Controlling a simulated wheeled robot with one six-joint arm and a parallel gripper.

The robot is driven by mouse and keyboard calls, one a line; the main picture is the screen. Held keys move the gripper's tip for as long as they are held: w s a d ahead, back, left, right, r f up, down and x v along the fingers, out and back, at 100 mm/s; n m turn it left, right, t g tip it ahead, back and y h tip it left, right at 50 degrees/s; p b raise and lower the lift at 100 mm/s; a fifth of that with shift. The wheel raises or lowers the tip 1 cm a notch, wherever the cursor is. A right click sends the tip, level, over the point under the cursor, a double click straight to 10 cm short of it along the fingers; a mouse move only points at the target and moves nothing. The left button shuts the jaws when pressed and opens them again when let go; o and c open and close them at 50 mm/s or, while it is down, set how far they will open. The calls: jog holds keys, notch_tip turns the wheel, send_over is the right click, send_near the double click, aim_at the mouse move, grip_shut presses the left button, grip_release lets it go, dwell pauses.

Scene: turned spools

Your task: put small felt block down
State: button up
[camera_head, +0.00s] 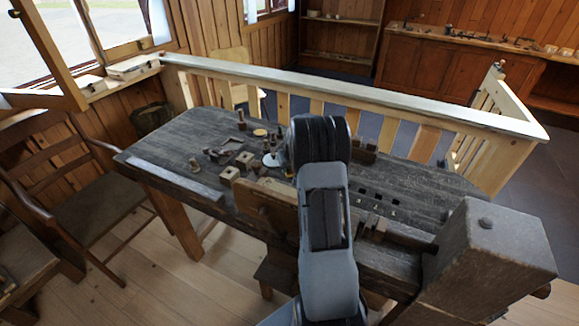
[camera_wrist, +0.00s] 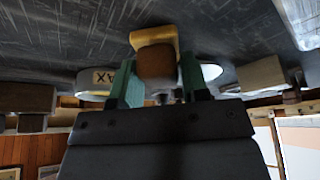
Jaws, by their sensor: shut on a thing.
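My gripper (camera_wrist: 157,70) shows in the wrist view with two green fingers, shut on a small brown block, the felt block (camera_wrist: 156,62). A tan, wood-coloured piece (camera_wrist: 152,37) shows right behind the block; I cannot tell whether it is part of it or touching it. The dark workbench top (camera_wrist: 230,25) fills the upper part of this view, and I cannot tell the gap between block and bench. In the head view my arm reaches over the workbench (camera_head: 420,185) and hides the gripper and the block.
A round tin marked WAX (camera_wrist: 95,80) is beside the left finger; a pale round thing (camera_wrist: 211,71) is behind the right one. A railing (camera_head: 360,97) runs behind.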

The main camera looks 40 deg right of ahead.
jog(key=shift+f, duration=0.1)
jog(key=o, duration=0.8)
jog(key=shift+o, duration=0.2)
jog(key=shift+r, duration=0.3)
jog(key=v, duration=1.1)
jog(key=shift+s+r+b, duration=0.2)
jog(key=shift+r+b, duration=0.1)
jog(key=shift+b, duration=0.05)
